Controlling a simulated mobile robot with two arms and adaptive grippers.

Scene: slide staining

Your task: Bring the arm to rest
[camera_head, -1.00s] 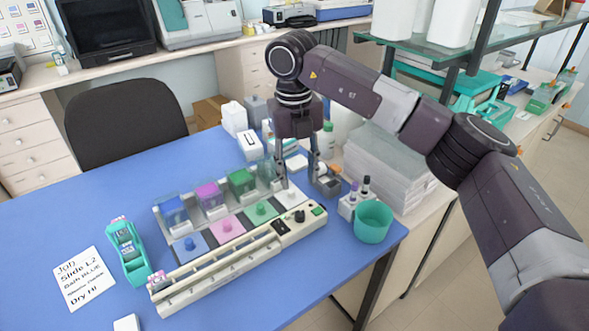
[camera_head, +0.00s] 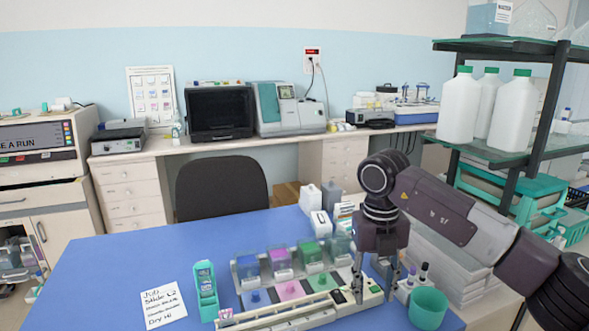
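My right gripper (camera_head: 374,287) points down over the right end of the slide staining station (camera_head: 300,308) on the blue table. Its two fingers are spread apart with nothing seen between them. The arm comes in from the lower right. The station has a row of lidded jars, among them a blue one (camera_head: 249,271), a magenta one (camera_head: 280,262) and a green one (camera_head: 310,257), with coloured knobs in front. My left gripper is not in the picture.
A teal cup (camera_head: 427,308) and small bottles (camera_head: 419,276) stand right of the gripper. A glass shelf with white jugs (camera_head: 458,107) rises at right. The table's left part (camera_head: 105,275) is clear.

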